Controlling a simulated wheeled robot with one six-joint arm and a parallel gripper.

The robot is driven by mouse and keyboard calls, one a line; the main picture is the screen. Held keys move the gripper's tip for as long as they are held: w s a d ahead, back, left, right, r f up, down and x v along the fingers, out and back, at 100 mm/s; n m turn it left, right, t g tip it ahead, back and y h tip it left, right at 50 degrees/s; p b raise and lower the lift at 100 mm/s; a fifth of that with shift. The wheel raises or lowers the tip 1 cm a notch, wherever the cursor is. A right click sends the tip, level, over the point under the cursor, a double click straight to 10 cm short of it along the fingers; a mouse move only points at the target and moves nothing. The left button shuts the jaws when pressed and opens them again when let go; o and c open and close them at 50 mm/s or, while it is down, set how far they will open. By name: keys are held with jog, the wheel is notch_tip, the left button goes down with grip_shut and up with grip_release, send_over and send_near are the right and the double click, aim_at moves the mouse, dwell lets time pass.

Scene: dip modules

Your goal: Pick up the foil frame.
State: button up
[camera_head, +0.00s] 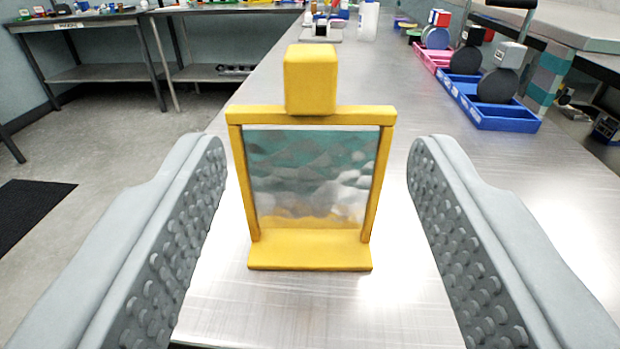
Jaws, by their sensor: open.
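The foil frame (310,258) stands upright on the metal table. It is a yellow frame with a wide foot, a crinkled reflective foil sheet in its middle and a yellow block on top. My gripper (316,235) is open, with one grey studded finger on each side of the frame. There is a clear gap between the frame and each finger, and neither touches it. The frame's back side is hidden.
The metal table (520,200) is bare around the frame. A white bottle (368,20) and small items stand at the back. Floor lies left.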

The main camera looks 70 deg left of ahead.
aim_at(310, 77)
jog(key=x, duration=1.2)
jog(key=shift+s, duration=0.15)
jog(key=shift+c, duration=0.4)
grip_shut()
